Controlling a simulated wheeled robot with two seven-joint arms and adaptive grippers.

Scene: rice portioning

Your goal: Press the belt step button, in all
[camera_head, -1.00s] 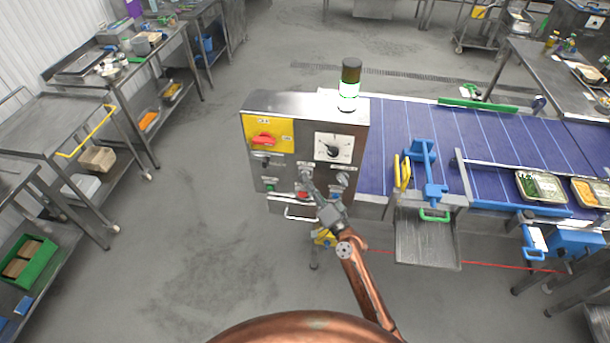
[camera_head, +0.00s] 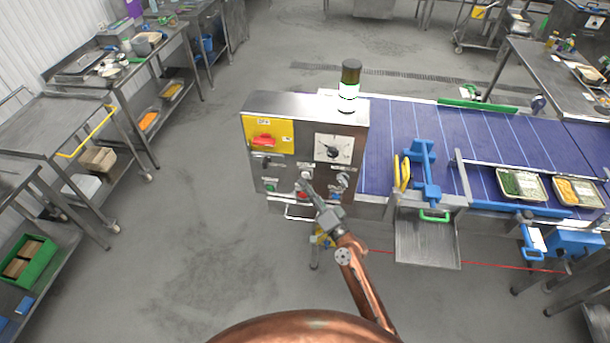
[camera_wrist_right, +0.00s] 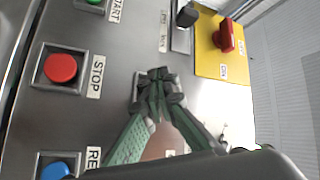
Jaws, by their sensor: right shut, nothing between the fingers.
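The steel control box (camera_head: 290,100) stands at the near end of the blue belt (camera_head: 395,125). My right gripper (camera_head: 305,185) is shut and empty, with its tips at the lower middle of the box's front. In the right wrist view the gripper (camera_wrist_right: 154,76) covers most of a square button mount (camera_wrist_right: 137,84). Its button and label are hidden, and I cannot tell whether the tips touch it. The red STOP button (camera_wrist_right: 60,68) is to the left of the tips. The left gripper is not in view.
The box also carries a red rotary switch (camera_wrist_right: 226,37) on a yellow plate and a blue button (camera_wrist_right: 55,171). A signal lamp (camera_head: 349,88) tops the box. Floor to the left is free.

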